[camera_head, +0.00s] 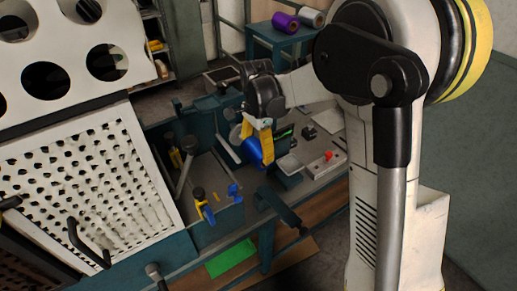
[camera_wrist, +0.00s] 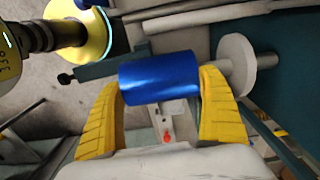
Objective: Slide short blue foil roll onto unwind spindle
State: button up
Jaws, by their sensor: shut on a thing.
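The short blue foil roll (camera_wrist: 160,78) lies crosswise between the yellow fingers of my gripper (camera_wrist: 163,88) in the wrist view, one finger at each end. In the head view, my gripper (camera_head: 259,138) holds the roll (camera_head: 253,151) above the bench machine. A pale grey shaft with a round flange (camera_wrist: 237,66), which looks like the unwind spindle, is just right of the roll in the wrist view. The shaft lines up roughly with the roll's right end. The right finger hides part of that end, so I cannot tell whether the roll is around the shaft or only beside it.
A purple roll (camera_head: 285,23) and a silver roll (camera_head: 312,17) are on a teal table (camera_head: 281,40) at the back. A perforated white panel (camera_head: 90,185) stands at left. A yellow-rimmed round part (camera_wrist: 92,38) is at upper left in the wrist view. Machine bars crowd the gripper.

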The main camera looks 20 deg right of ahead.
aim_at(251, 139)
jog(key=shift+w+a, duration=0.3)
jog(key=shift+w, duration=0.5)
jog(key=shift+w+a, duration=0.25)
jog(key=shift+w, duration=0.55)
jog(key=o, duration=1.2)
jog(key=shift+r, duration=0.15)
notch_tip(251, 139, up, 12)
jog(key=shift+s, duration=0.1)
jog(key=s+d+r+n+t+b, duration=0.1)
jog(key=s+r+n+t, duration=0.1)
jog(key=s+n, duration=0.35)
jog(key=s+d+r+n+t, duration=0.2)
jog(key=s, duration=0.6)
jog(key=s+f+n+t, duration=0.1)
jog(key=s+f+n, duration=0.2)
jog(key=s, duration=0.2)
jog(key=s+d+f+n+t, duration=0.1)
jog(key=s+f+n+t, duration=0.1)
jog(key=s+n, duration=0.2)
jog(key=shift+s+f+b, duration=0.35)
jog(key=shift+s+f, duration=0.05)
jog(key=shift+s, duration=0.85)
